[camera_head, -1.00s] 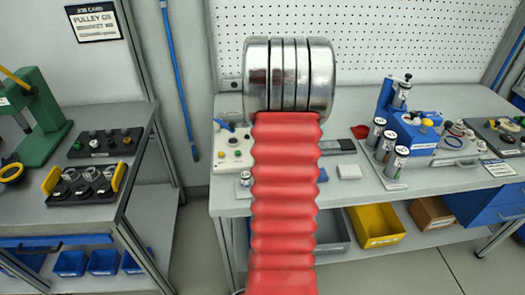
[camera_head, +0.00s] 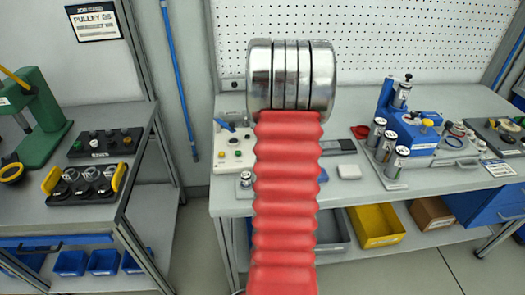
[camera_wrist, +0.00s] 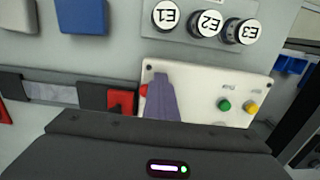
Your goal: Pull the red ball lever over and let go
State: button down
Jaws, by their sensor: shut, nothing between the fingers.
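The red ball (camera_wrist: 144,90) of the lever shows as a small part at the left side of a white panel (camera_wrist: 205,90) in the wrist view. My gripper (camera_wrist: 160,78) is shut and empty. Its grey-purple fingers stand over the panel directly to the right of the ball and cover part of it. I cannot tell whether they touch it. The lever's rod is hidden. In the head view the panel (camera_head: 235,160) is on the bench left of my red-sleeved arm. The ball and gripper are hidden there.
A green button (camera_wrist: 224,105) and a yellow button (camera_wrist: 250,107) sit on the panel's right. Labelled cylinders (camera_wrist: 208,23) stand beyond it. A black strip with a red block (camera_wrist: 122,99) lies left of it. The bench (camera_head: 440,185) holds a blue fixture (camera_head: 405,120) farther right.

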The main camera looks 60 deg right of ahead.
jog(key=shift+h, duration=0.3)
jog(key=r, duration=0.1)
jog(key=d+r, duration=0.1)
jog(key=r, duration=0.3)
jog(key=shift+s+d, duration=0.3)
jog(key=shift+d, duration=0.1)
jog(key=shift+a+r, duration=0.2)
jog(key=shift+r, duration=0.35)
jog(key=shift+w+f, duration=0.1)
jog(key=a+f, duration=0.1)
jog(key=s+a+f, duration=0.1)
jog(key=shift+s+a, duration=0.1)
jog(key=shift+a, duration=0.25)
jog(key=a+r+n+t, duration=0.2)
jog(key=a+r+n, duration=0.1)
jog(key=a, duration=1.2)
jog(key=s+a+r+n+t, duration=0.1)
jog(key=a+r+n, duration=0.2)
jog(key=a, duration=1.2)
jog(key=a+r+n+t, duration=0.2)
jog(key=a+r, duration=0.4)
jog(key=a, duration=0.9)
jog(key=shift+s+a+n+t, duration=0.2)
jog(key=shift+a+n+t, duration=0.1)
jog(key=shift+n, duration=0.6)
